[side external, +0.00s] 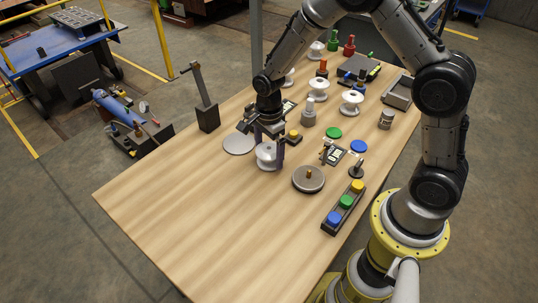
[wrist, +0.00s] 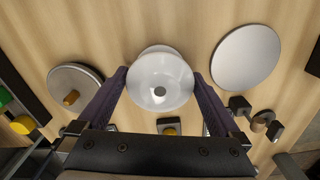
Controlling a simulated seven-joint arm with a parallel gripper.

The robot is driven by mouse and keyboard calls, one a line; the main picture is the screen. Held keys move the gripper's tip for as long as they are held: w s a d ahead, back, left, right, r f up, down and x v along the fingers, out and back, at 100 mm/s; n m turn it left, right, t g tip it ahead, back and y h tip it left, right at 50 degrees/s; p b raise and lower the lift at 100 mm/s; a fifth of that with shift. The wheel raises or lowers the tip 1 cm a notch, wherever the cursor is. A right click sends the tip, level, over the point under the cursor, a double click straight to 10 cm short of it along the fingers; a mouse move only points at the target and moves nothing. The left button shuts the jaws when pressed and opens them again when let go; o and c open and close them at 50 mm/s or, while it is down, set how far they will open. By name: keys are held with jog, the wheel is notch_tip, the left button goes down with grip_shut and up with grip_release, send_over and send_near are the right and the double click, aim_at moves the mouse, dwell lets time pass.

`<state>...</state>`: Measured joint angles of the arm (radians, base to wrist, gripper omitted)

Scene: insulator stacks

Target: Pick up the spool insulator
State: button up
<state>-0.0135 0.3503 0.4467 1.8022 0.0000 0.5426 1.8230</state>
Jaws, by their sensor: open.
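A white spool insulator (side external: 267,158) stands upright on the wooden table, at the left of the group of parts. In the wrist view the same white spool insulator (wrist: 160,88) is seen from above, with a dark centre hole. My gripper (wrist: 160,74) is open, with one purple finger on each side of the spool. Whether the fingers touch it I cannot tell. In the side view my gripper (side external: 269,150) is down at the spool and hides its upper part. Other white spools stand farther back, one of them right of centre (side external: 352,102).
A flat grey disc (side external: 239,143) lies left of the spool, and a round plate with a brass knob (side external: 308,179) lies to the right. A small yellow-button block (side external: 293,136) is close behind. A three-button box (side external: 343,208) is near the right edge. The front left table is clear.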

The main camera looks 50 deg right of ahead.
jog(key=shift+r, duration=0.1)
jog(key=c, duration=1.5)
